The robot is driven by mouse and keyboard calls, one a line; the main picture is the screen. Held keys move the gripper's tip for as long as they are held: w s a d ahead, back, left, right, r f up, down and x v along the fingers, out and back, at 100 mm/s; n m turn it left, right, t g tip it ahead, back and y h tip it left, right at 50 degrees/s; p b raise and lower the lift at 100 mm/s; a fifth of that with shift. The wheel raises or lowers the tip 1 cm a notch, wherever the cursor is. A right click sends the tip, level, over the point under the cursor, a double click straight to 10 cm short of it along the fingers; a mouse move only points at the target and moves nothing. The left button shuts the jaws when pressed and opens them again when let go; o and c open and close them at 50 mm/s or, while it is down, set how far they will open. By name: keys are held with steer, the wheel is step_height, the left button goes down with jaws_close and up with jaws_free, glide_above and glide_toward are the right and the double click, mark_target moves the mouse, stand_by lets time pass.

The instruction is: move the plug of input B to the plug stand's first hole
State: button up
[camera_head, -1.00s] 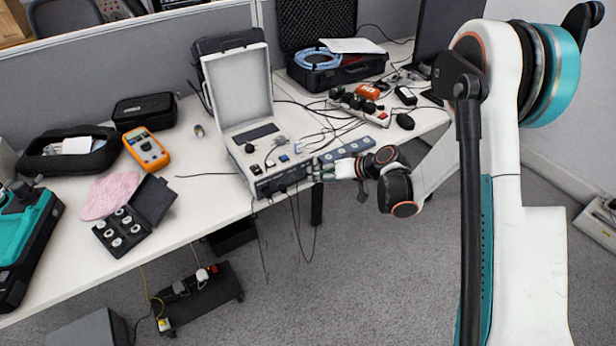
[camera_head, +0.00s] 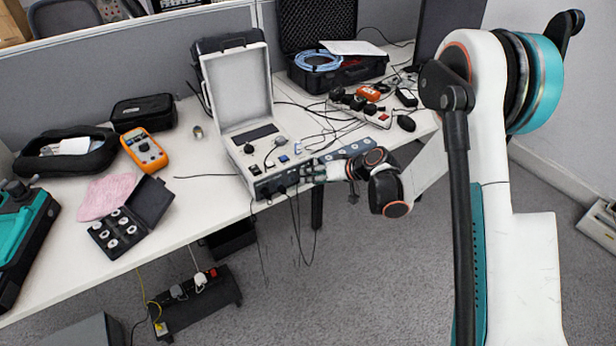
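The calibration unit (camera_head: 249,170) is a white case with its lid open, standing at the table's front edge. Dark plugs (camera_head: 281,188) with hanging cables sit in its dark front panel. Which one is input B's plug is too small to tell. The plug stand (camera_head: 345,152), a blue-grey strip with a row of round holes, lies to the right of the unit, partly hidden by my arm. My gripper (camera_head: 306,176) is at the right end of the front panel, close to the plugs. Its fingers are too small to show whether they are open, shut or touching a plug.
A power strip with black plugs (camera_head: 360,104) and a black mouse (camera_head: 406,123) lie behind the stand. An open black case (camera_head: 335,78) is at the back. An orange multimeter (camera_head: 144,150) and a box of round parts (camera_head: 118,228) are left. Cables hang below the front edge.

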jaws_close()
steer(key=shift+s+d, duration=0.45)
steer(key=shift+s, duration=0.25)
stand_by(1.3)
steer(key=shift+s+d, duration=0.5)
steer(key=shift+s, duration=0.2)
steer(key=shift+s+d, duration=0.45)
steer(key=shift+s, duration=0.25)
